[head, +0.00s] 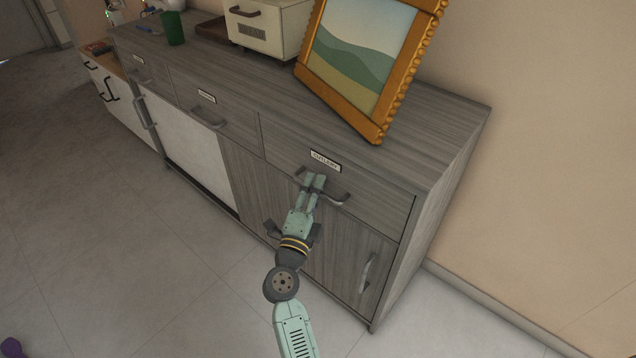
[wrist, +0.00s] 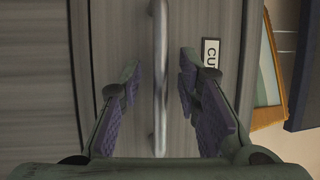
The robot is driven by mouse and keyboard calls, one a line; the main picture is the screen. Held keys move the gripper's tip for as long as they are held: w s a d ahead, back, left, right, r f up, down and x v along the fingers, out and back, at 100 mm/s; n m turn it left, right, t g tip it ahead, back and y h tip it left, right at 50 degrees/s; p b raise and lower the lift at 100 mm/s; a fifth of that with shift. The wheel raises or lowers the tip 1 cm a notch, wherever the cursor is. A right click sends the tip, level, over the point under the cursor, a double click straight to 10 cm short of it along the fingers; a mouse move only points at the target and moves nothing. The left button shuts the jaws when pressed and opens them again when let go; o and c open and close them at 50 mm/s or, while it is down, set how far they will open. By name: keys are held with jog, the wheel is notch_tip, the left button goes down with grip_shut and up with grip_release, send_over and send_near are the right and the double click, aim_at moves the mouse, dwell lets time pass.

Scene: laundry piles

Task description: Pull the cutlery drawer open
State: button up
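The cutlery drawer (head: 378,197) is the grey wood-grain drawer at the right end of the cabinet in the head view. Its front looks flush with the cabinet, so it appears shut. A white label (head: 325,161) reading roughly "CUTLERY" sits above its curved metal handle (head: 339,199). My gripper (head: 315,181) is at the handle and hides its middle. In the wrist view, the handle (wrist: 159,75) runs upright between my two purple-padded fingers. The fingers are open, with a visible gap on each side of the handle. Part of the label (wrist: 210,53) shows beside the right finger.
A gold-framed picture (head: 362,52) leans on the cabinet top (head: 420,135) above the drawer. A cream appliance (head: 268,27) and a green cup (head: 173,28) stand farther left. Below the drawer is a cupboard door handle (head: 366,272).

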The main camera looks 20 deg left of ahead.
jog(key=shift+c, duration=0.5)
grip_shut()
dwell(0.5)
